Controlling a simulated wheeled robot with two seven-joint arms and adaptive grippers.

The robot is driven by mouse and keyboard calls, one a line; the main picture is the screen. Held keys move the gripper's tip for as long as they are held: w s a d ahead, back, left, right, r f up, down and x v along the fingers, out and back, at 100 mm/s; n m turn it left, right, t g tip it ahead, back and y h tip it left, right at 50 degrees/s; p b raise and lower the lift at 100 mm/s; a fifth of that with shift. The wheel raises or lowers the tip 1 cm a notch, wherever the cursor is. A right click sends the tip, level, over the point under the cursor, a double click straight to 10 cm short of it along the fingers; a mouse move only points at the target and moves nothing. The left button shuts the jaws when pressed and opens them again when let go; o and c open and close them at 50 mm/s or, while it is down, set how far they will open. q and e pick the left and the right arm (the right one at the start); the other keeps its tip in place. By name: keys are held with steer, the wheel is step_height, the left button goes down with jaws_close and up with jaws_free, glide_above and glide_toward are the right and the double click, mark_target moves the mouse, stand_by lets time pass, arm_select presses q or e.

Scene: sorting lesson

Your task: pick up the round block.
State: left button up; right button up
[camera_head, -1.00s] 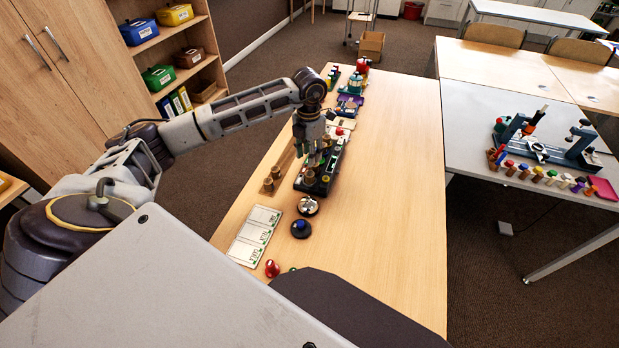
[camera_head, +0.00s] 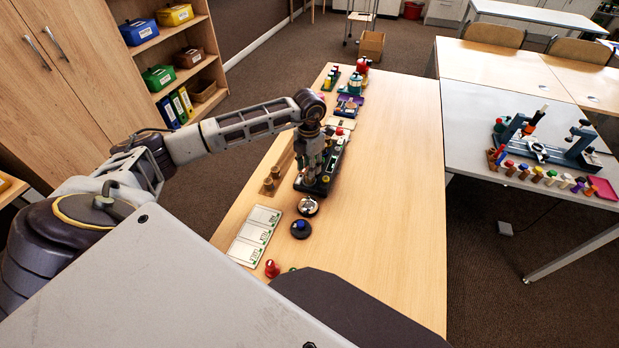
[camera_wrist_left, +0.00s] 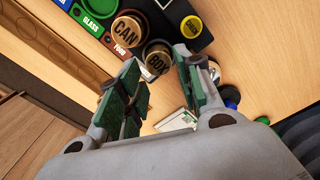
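My left gripper (camera_head: 313,178) points down over the near end of a black board (camera_head: 319,190) on the wooden table. In the left wrist view, the gripper (camera_wrist_left: 158,60) is open. A round wooden block with a top marked BOX (camera_wrist_left: 157,57) stands between its fingertips, with a gap visible on the left; contact on the right is unclear. A larger round block marked CAN (camera_wrist_left: 126,28) stands just beyond, outside the fingers. A smaller yellow-topped round piece (camera_wrist_left: 191,27) is to the right. The gripper largely hides the blocks in the head view. My right gripper is not in view.
A wooden holder (camera_head: 270,184) lies left of the board. White cards (camera_head: 254,236), a round dark piece with a blue knob (camera_head: 300,229) and a red piece (camera_head: 271,268) lie nearer. Several devices stand at the far end. The table's right side (camera_head: 395,200) is clear.

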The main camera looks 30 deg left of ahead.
arm_select(q)
step_height(320, 180, down, 3)
steer(key=shift+f, duration=0.7)
steer(key=c, duration=0.4)
steer(key=shift+c, duration=0.3)
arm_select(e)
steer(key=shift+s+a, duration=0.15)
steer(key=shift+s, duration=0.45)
